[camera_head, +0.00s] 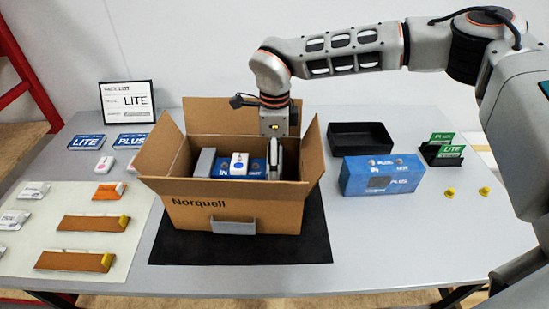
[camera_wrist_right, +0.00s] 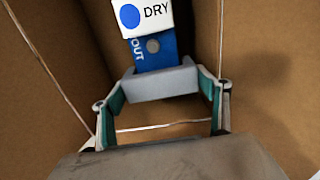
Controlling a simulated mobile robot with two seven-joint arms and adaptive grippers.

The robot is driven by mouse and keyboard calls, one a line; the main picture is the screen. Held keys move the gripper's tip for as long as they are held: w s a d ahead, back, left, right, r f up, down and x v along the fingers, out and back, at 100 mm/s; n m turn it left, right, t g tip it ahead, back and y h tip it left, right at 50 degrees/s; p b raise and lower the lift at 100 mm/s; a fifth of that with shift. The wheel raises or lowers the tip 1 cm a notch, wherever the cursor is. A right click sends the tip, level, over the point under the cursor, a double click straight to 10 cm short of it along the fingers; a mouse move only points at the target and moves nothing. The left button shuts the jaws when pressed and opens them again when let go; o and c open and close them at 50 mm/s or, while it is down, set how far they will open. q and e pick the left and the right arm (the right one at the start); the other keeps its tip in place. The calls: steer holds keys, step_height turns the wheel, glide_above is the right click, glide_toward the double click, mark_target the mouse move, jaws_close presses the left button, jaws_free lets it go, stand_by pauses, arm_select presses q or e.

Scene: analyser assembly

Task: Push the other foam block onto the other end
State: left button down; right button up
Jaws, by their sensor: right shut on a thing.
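An open cardboard box (camera_head: 235,214) marked "Norquell" stands on a black mat. Inside it lies a blue analyser or carton (camera_head: 226,168) with a white device (camera_head: 239,163) on top. One grey foam block (camera_head: 203,163) sits at its left end. My right gripper (camera_head: 276,160) reaches down inside the box at the right end. In the right wrist view its fingers are shut on the other grey foam block (camera_wrist_right: 160,84). That block lies against or very near the end of the blue piece (camera_wrist_right: 153,52), marked "OUT"; contact is unclear. My left gripper is not in view.
The box flaps stand open around my right wrist. An empty black tray (camera_head: 361,136) and a blue PLUS carton (camera_head: 382,175) stand to the right. Green cards in a holder (camera_head: 443,152) are farther right. A pale mat (camera_head: 70,260) with several small parts lies left.

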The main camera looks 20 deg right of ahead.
steer(key=shift+d+f, duration=0.1)
steer(key=shift+f, duration=0.55)
stand_by(0.4)
steer(key=o, duration=1)
steer(key=shift+w, duration=0.15)
steer(key=shift+r, duration=0.15)
steer(key=shift+r+p, duration=1.15)
steer(key=shift+r, duration=0.4)
steer(key=shift+r+p, duration=1.4)
steer(key=shift+r, duration=0.45)
